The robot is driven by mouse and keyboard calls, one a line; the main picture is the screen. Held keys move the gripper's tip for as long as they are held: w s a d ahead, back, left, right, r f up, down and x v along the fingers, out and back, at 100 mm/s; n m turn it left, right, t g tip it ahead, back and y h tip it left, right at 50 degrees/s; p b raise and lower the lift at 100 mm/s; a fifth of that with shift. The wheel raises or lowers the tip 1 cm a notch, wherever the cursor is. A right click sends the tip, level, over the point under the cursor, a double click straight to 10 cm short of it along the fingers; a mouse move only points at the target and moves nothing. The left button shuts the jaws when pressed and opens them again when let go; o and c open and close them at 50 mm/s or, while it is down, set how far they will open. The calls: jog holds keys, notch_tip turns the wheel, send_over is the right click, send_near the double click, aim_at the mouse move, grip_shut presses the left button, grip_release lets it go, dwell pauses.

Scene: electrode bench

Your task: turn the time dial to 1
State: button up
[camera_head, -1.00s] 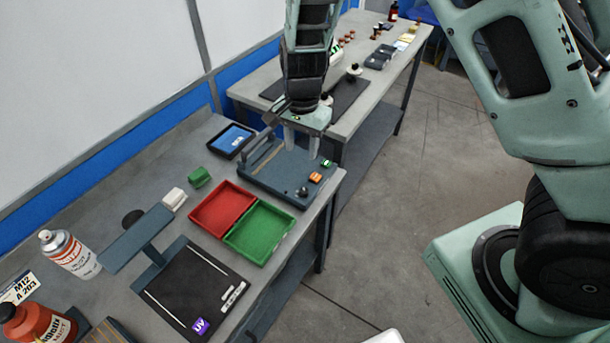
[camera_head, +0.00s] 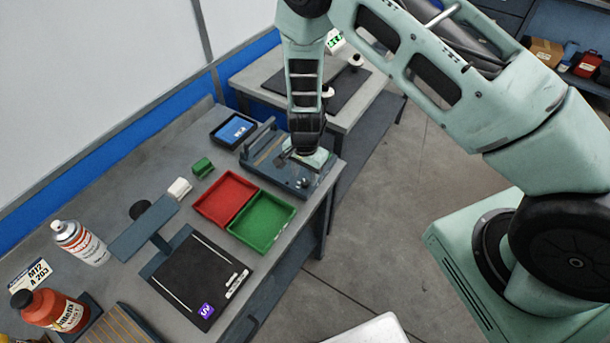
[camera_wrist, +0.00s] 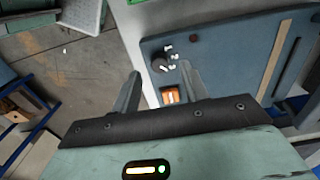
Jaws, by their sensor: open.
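The time dial is a small dark round knob (camera_wrist: 160,65) with white marks around it, on the blue-grey sealer (camera_wrist: 222,50). Its setting is too small to read. In the head view the knob (camera_head: 303,183) shows near the sealer's front corner. My gripper (camera_wrist: 160,69) is open and empty. In the wrist view the knob appears between its fingertips, with the right fingertip close to it. I cannot tell whether they touch. In the head view my gripper (camera_head: 309,161) is low over the sealer, its fingers hidden. An orange switch (camera_wrist: 170,96) sits beside the knob.
The sealer's raised bar (camera_head: 259,134) and a tablet (camera_head: 234,130) stand behind. A red tray (camera_head: 225,198) and a green tray (camera_head: 263,222) lie left of the sealer. The bench's front edge is close to the knob. A second bench (camera_head: 350,110) stands beyond.

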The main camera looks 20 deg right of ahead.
aim_at(305, 184)
jog(key=shift+f, duration=1.35)
grip_shut()
